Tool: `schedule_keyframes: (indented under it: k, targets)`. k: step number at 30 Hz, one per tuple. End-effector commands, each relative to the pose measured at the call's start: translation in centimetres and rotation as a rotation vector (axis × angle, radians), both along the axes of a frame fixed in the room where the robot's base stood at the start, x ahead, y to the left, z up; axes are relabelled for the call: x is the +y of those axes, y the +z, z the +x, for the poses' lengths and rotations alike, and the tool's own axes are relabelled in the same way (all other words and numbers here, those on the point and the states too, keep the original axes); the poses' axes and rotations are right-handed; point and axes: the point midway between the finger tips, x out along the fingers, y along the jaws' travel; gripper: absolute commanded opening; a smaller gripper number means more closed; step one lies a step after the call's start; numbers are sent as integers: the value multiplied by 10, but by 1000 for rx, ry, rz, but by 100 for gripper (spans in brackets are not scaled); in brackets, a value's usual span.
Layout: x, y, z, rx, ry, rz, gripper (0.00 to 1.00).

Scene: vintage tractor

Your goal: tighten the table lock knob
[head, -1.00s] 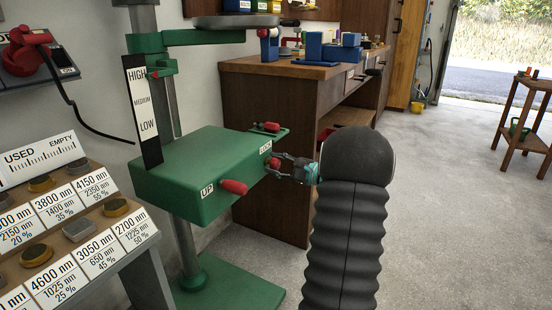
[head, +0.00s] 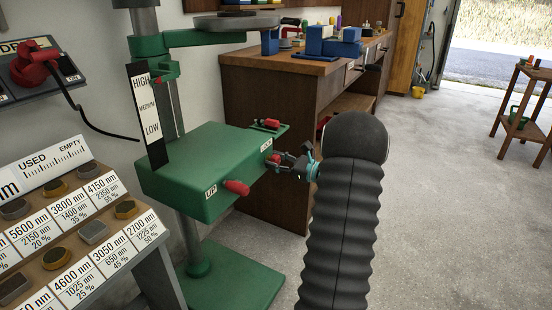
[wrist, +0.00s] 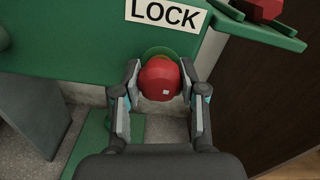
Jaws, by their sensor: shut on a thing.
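The table lock knob (wrist: 159,79) is red and round, with a small white square on its face. It sits on the green table housing (head: 205,165) just under the white LOCK label (wrist: 167,13). In the wrist view my gripper (wrist: 159,92) has one finger on each side of the knob and is shut on it. In the head view my gripper (head: 283,160) is at the right end of the green housing, where the knob shows only as a small red bit (head: 273,159).
A red UP handle (head: 236,187) sticks out of the housing's front, left of my gripper. Another red handle (head: 267,124) sits on a green bracket at the back right. A wooden workbench (head: 265,135) stands behind. Open floor (head: 440,210) lies to the right.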

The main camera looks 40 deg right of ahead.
Motion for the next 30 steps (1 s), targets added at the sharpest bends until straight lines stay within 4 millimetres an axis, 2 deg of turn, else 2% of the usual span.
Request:
schedule_keyframes:
  k: [14, 15, 17, 18, 26, 30]
  targets:
    - [-1, -2, -2, 8, -2, 15, 6]
    - [-1, -2, -2, 8, -2, 15, 49]
    - [-1, -2, -1, 8, -2, 15, 64]
    - [0, -1, -1, 8, -1, 14, 68]
    - [2, -1, 1, 6, 2, 14, 68]
    - [-2, 0, -6, 6, 0, 14, 68]
